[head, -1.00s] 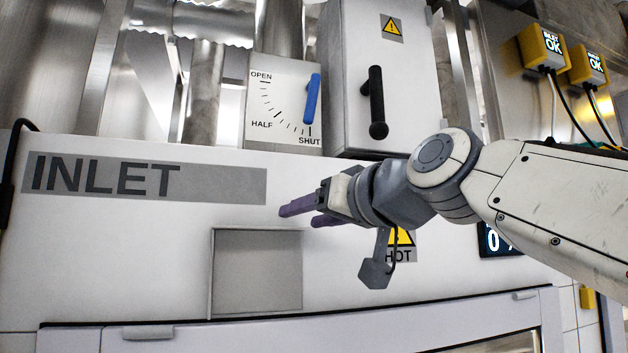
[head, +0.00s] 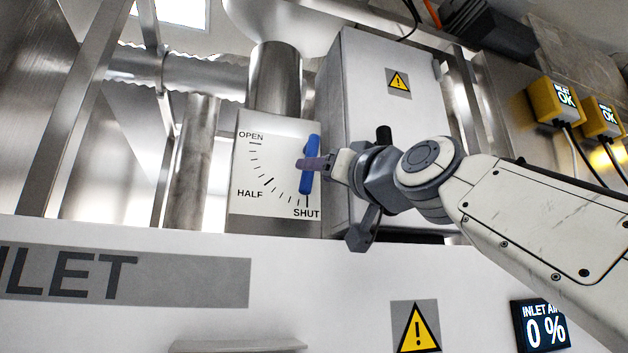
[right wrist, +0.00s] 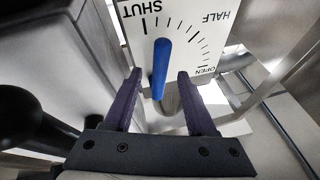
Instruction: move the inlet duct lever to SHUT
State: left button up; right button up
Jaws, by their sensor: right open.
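The blue inlet duct lever (head: 309,180) is on a white dial plate (head: 262,172) marked OPEN, HALF and SHUT. It points down, with its lower end close to the SHUT mark. In the right wrist view the lever (right wrist: 163,58) lies between the two purple fingers of my right gripper (right wrist: 159,78), with gaps visible on both sides. In the head view my right gripper (head: 303,163) is open at the lever, and a finger covers part of it. Whether a finger touches it I cannot tell. My left gripper is not in view.
A grey-white cabinet (head: 365,110) with a black handle (head: 384,133) stands right of the dial, close to my right gripper. A display (head: 541,326) reads INLET AIR 0 %. Metal ducts rise behind the dial. The INLET panel lies below.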

jog(key=shift+p+x, duration=0.45)
jog(key=shift+x, duration=0.65)
grip_shut()
dwell(0.7)
